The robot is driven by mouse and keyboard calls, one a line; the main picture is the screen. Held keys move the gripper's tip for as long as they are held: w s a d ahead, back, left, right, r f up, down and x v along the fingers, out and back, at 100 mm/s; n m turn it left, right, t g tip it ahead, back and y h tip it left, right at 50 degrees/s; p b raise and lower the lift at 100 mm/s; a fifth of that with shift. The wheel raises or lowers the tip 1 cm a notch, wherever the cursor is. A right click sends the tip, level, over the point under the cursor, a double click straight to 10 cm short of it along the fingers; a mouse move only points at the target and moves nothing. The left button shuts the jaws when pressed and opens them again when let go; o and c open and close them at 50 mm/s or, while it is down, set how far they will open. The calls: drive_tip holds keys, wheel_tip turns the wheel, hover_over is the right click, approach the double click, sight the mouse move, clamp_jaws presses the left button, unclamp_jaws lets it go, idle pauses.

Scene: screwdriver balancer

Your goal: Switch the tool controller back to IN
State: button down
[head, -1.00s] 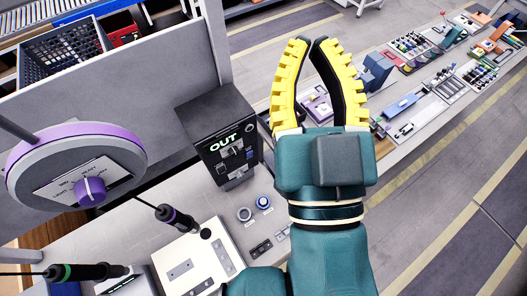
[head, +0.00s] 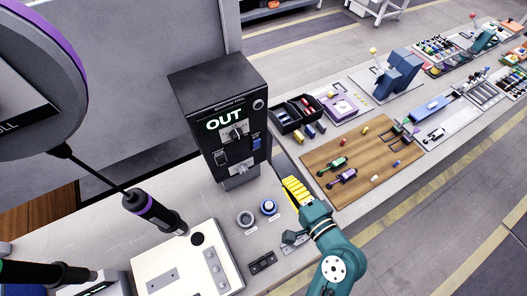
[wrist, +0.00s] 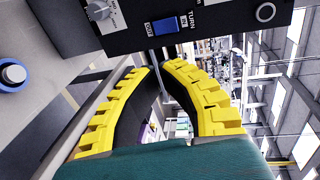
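In the wrist view the controller (wrist: 215,12) fills the top, with the blue rocker (wrist: 166,25) beside a TURN label. My gripper (head: 289,182) has yellow ribbed fingers and is right of the controller's lower part, apart from the rocker. In the wrist view my gripper (wrist: 160,68) has its fingertips nearly together with nothing between them.
A screwdriver (head: 155,213) hangs at left under a large round balancer (head: 30,80). A wooden board (head: 345,165) with small tools lies right of my gripper.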

sight(260, 144)
drive_tip(key=x, duration=0.4)
drive_tip(key=r+x, duration=0.1)
drive_tip(key=x, duration=0.4)
drive_tip(key=p+x, duration=0.1)
drive_tip(key=x, duration=0.3)
drive_tip(key=shift+w+a, duration=0.25)
drive_tip(key=shift+w, duration=0.2)
